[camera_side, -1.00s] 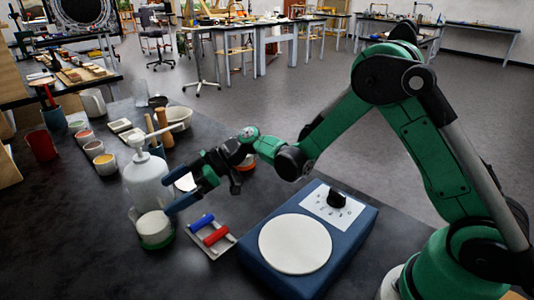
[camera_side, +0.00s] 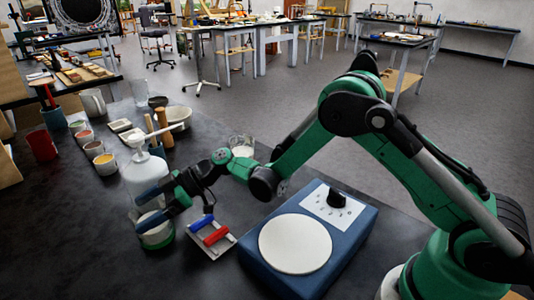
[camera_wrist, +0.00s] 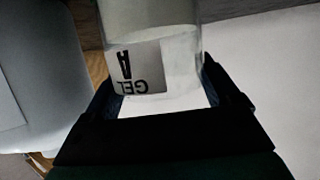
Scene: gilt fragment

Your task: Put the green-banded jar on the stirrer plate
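The green-banded jar (camera_side: 158,240) stands upright on the dark bench, left of the stirrer plate, with pale contents. My gripper (camera_side: 150,207) is low over it, one finger on its far side and one on its near side, partly hiding its top. In the wrist view the glass jar (camera_wrist: 165,60), with an upside-down "GEL A" label, sits between my spread fingers (camera_wrist: 160,95). I cannot tell whether both touch it. The stirrer plate (camera_side: 295,243) is a blue box with a bare white round top and a black knob.
A white pump bottle (camera_side: 146,172) stands close behind the jar. A small tray with a blue and a red roll (camera_side: 215,236) lies between jar and stirrer plate. A glass vessel (camera_side: 241,143) stands behind my wrist. Cups and a bowl (camera_side: 177,116) fill the back left.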

